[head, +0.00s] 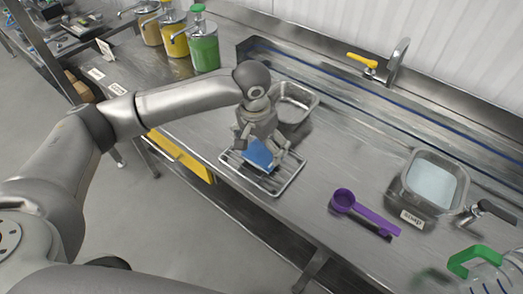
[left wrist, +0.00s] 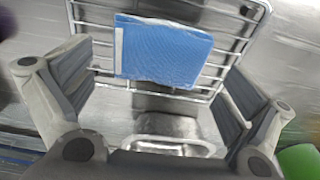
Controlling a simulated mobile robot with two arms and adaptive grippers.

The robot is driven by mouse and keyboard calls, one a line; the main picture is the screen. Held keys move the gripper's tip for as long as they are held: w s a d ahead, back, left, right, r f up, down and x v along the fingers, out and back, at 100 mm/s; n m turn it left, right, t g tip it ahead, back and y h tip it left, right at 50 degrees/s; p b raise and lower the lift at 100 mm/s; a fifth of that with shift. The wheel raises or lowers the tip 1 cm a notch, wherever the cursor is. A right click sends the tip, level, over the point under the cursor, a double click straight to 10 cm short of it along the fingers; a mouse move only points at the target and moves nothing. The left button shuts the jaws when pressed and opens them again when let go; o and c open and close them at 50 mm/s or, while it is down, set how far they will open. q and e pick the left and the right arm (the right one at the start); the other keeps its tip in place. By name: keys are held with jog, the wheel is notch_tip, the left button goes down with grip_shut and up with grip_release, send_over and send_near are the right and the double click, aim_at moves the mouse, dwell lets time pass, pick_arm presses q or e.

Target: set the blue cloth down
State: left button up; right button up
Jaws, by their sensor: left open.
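The blue cloth (head: 259,154) is a folded flat square lying on a wire rack (head: 292,178) on the steel counter. In the left wrist view the cloth (left wrist: 165,52) rests across the bars of the rack (left wrist: 103,45), with a pale edge along its left side. My left gripper (head: 264,155) is above the rack and partly hides the cloth in the head view. In the left wrist view my left gripper (left wrist: 155,95) is open, its fingers spread wide on both sides of the cloth with nothing between them. My right gripper is not seen.
A steel pan (head: 311,95) stands just behind the rack. A purple scoop (head: 365,212) lies to the right, and a labelled steel container (head: 407,200) stands farther right. Pump dispensers (head: 204,50) stand at the back left. A green-handled jug (head: 490,272) is at the lower right.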

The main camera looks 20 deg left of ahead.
aim_at(258, 157)
pick_arm(q)
notch_tip(258, 157, up, 9)
jog(key=s, duration=0.1)
jog(key=shift+a+b, duration=0.2)
jog(key=shift+b, duration=0.1)
jog(key=shift+s+f, duration=0.1)
